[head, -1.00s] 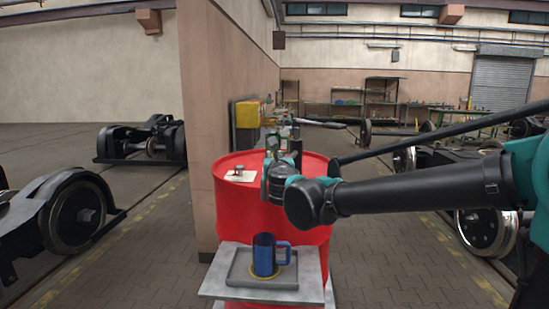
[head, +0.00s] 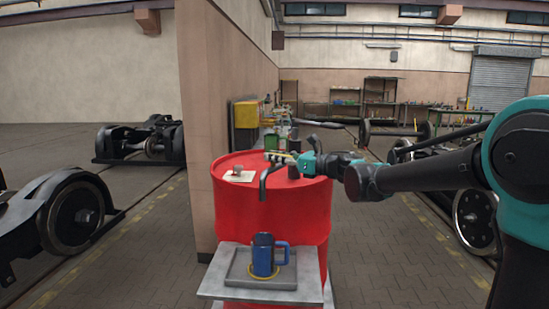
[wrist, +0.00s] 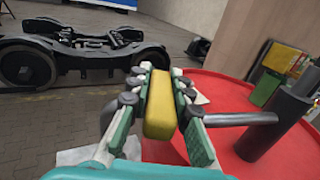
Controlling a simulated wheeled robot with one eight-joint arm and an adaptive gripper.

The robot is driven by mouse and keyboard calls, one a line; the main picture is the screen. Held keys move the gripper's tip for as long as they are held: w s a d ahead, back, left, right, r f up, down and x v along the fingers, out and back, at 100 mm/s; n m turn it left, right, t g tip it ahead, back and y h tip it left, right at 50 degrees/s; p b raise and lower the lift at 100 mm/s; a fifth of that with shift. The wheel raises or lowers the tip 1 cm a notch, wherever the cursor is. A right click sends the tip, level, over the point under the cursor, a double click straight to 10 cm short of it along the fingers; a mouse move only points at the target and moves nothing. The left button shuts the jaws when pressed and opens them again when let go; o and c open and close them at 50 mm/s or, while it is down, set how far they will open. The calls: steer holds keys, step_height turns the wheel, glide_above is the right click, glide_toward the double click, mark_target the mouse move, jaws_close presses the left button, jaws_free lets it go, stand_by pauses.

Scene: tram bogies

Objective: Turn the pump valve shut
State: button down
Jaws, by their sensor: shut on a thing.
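The red drum (head: 275,210) stands in the middle of the head view, with a dark spout (head: 264,182) over its front edge. In the wrist view a dark upright pump post (wrist: 275,122) rises from the drum top, and a grey pipe runs from it behind my fingers. The yellow valve handle (wrist: 160,105) lies between the two fingers of my gripper (wrist: 163,82), which is shut on it. In the head view my gripper (head: 280,157) is above the drum top. The valve body is mostly hidden by the fingers.
A blue mug (head: 263,256) stands upright on a grey tray (head: 235,272) below the spout, a yellow ring around its base. A card (head: 240,177) with a small object lies on the drum top. A wall stands left. Bogies stand on both sides.

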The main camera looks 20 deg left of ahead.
steer(key=n+g, duration=0.1)
steer(key=g, duration=0.1)
steer(key=n+g, duration=0.2)
steer(key=g, duration=0.1)
steer(key=n+g, duration=0.2)
steer(key=g, duration=0.1)
steer(key=shift+w, duration=0.25)
steer(key=shift+n+g, duration=0.3)
steer(key=shift+g, duration=0.1)
steer(key=c, duration=1.4)
jaws_free()
steer(key=shift+o, duration=0.2)
steer(key=v, duration=1.2)
